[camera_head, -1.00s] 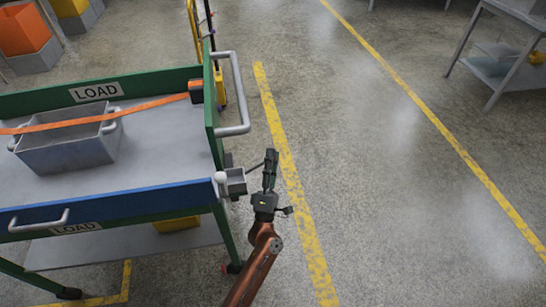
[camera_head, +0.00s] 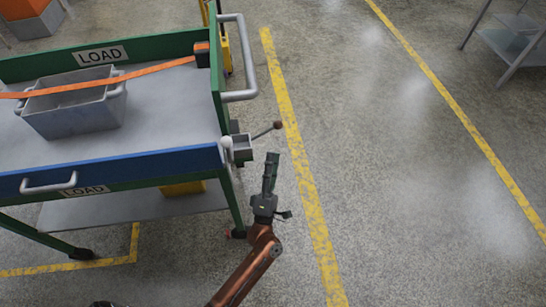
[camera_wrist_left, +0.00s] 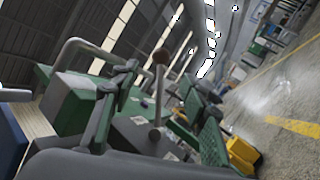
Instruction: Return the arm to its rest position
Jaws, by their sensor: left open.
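My left gripper (camera_head: 271,162) is open and empty, in front of the right end of the cart (camera_head: 140,165) in the head view. A lever (camera_head: 262,132) with a dark round knob (camera_head: 277,124) sticks out from the cart's corner, just beyond my fingertips and apart from them in that view. My right gripper is not in view.
A grey bin (camera_head: 75,110) under an orange strap (camera_head: 150,70) sits on the cart. The cart has a grey end handle (camera_head: 250,60). A grey table (camera_head: 512,45) stands far right. The floor (camera_head: 390,180) right of the cart is clear.

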